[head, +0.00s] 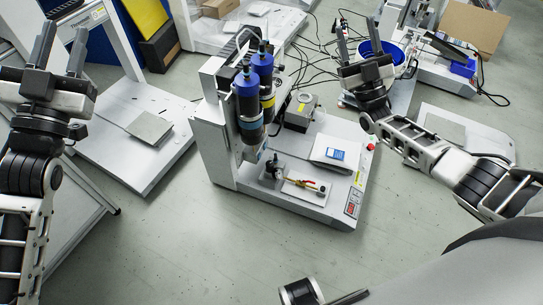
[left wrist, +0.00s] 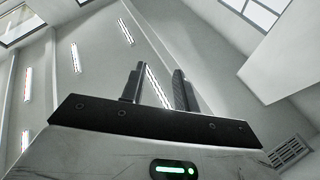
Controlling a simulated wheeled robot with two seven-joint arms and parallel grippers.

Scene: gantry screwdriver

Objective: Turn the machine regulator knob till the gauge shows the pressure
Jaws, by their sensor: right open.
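The machine (head: 215,150) stands on the floor in the middle of the head view, with two blue-and-black cylinders (head: 255,90) on its upright. A small dark fitting (head: 275,168) sits on its base; I cannot tell whether it is the regulator knob. No gauge face or reading can be made out. My left gripper (head: 60,48) is raised at the far left, open and empty, well away from the machine. In the left wrist view its fingers (left wrist: 156,85) are apart with nothing between. My right gripper (head: 358,38) is open and empty, beyond and right of the machine.
On the machine's base are a grey box (head: 300,109), a white block with a blue display (head: 335,152), a red-and-yellow tool (head: 306,185) and a red display (head: 351,208). Another white bench (head: 120,150) stands left. Cables run behind. The floor in front is mostly clear.

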